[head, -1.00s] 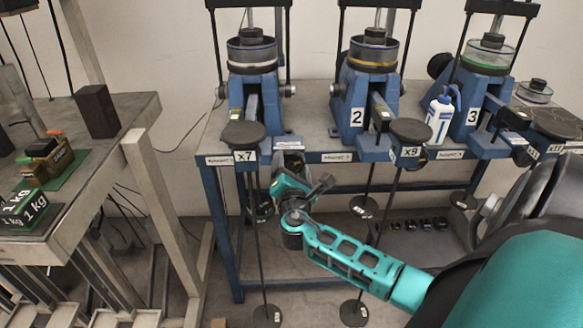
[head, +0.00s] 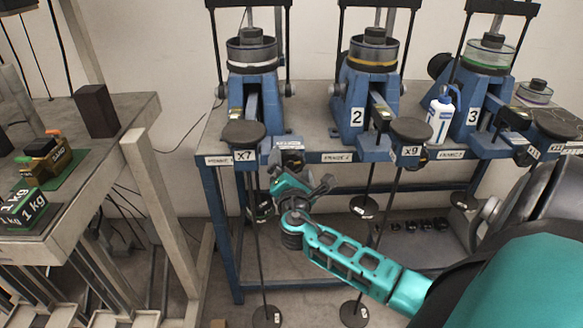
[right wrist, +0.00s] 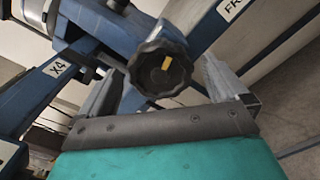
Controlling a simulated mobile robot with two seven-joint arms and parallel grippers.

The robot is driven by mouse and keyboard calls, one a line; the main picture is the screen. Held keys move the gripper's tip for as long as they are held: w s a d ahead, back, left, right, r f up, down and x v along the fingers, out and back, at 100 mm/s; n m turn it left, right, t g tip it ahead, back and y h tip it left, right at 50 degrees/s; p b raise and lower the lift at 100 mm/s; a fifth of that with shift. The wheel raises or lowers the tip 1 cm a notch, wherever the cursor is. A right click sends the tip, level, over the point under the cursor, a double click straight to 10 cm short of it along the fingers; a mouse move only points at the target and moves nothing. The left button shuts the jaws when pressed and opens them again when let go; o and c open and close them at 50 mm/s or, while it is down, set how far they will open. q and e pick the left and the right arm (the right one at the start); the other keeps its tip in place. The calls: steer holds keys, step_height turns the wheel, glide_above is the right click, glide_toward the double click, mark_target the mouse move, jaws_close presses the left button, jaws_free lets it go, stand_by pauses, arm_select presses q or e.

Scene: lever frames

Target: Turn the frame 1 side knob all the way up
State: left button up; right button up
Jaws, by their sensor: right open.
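Frame 1 (head: 251,80) is the leftmost blue frame on the bench, with the x7 plate at its front. In the right wrist view, a black lobed knob (right wrist: 161,68) with a yellow mark sits between my fingers. My right gripper (head: 301,175) is open at the bench's front edge, just right of the x7 plate. In the wrist view, its fingers (right wrist: 160,72) stand one on either side of the knob, with visible gaps. In the head view the knob is small and hard to make out. My left gripper is not in view.
Frame 2 (head: 368,85) and frame 3 (head: 485,90) stand to the right on the same bench (head: 310,125). A white and blue bottle (head: 440,115) stands between them. Thin rods hang below the bench front near my arm. A side table (head: 140,105) with weights is at left.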

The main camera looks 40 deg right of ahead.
steer(key=v, duration=1.3)
steer(key=shift+w, duration=0.1)
steer(key=s+a+f+m+g+y, duration=0.35)
steer(key=a+f+m+y, duration=0.35)
steer(key=f, duration=0.6)
steer(key=s+a+f+m+y, duration=0.2)
steer(key=s+a+m+y, duration=0.3)
steer(key=a+m, duration=0.4)
steer(key=shift+s+a+m+y+p, duration=0.3)
steer(key=shift+a+m+y, duration=0.1)
steer(key=shift+y, duration=0.4)
